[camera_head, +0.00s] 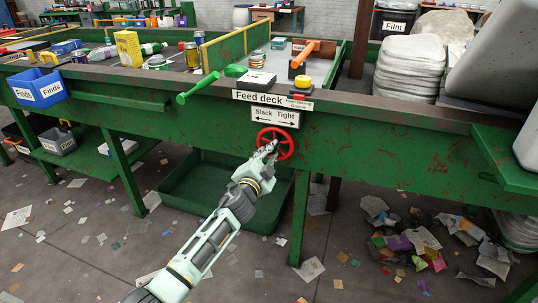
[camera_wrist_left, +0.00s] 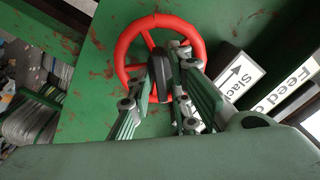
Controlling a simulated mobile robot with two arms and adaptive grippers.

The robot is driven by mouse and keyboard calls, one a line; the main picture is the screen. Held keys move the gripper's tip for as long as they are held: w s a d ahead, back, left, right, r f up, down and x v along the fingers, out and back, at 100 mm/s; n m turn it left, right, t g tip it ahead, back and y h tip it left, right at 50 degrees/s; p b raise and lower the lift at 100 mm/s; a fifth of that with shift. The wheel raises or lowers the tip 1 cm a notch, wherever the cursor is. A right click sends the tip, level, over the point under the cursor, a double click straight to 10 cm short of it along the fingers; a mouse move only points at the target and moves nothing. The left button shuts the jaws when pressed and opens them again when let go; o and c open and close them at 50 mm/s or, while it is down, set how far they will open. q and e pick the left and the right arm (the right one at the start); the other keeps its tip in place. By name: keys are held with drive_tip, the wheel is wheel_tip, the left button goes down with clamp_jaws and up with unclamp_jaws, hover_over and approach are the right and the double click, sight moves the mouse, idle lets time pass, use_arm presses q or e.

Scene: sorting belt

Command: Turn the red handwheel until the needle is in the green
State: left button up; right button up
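The red handwheel (camera_head: 288,148) is on the green front panel of the belt frame, below the "Slack Tight" sign (camera_head: 275,117). My left gripper (camera_head: 267,148) reaches up to the wheel and covers its left side and middle. In the left wrist view the red rim (camera_wrist_left: 124,45) curves around the fingers (camera_wrist_left: 172,72), which are close together over the wheel's middle. Whether they grip a spoke or the hub is hidden. I cannot make out a gauge, needle or green zone in either view. My right gripper is not in view.
The "Feed deck" label (camera_head: 258,97) sits above the sign, near a green-handled lever (camera_head: 197,89) and a yellow-topped button (camera_head: 303,82). A green bin (camera_head: 183,200) stands under the frame. A blue "Finds" bin (camera_head: 38,90) hangs at left. Litter lies on the floor.

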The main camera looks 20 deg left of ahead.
use_arm(q)
clamp_jaws()
drive_tip(key=shift+m, duration=0.3)
drive_tip(key=shift+f+m+p, duration=0.1)
drive_tip(key=shift+m+p, duration=0.5)
drive_tip(key=shift+m, duration=4.1)
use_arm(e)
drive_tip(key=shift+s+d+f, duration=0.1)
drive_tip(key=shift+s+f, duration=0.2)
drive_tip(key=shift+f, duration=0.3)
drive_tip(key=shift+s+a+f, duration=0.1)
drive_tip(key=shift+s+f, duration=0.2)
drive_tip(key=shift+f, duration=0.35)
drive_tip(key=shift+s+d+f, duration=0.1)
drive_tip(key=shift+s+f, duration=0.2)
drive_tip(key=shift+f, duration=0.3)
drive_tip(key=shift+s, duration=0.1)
use_arm(q)
drive_tip(key=shift+o, duration=1.9)
unclamp_jaws()
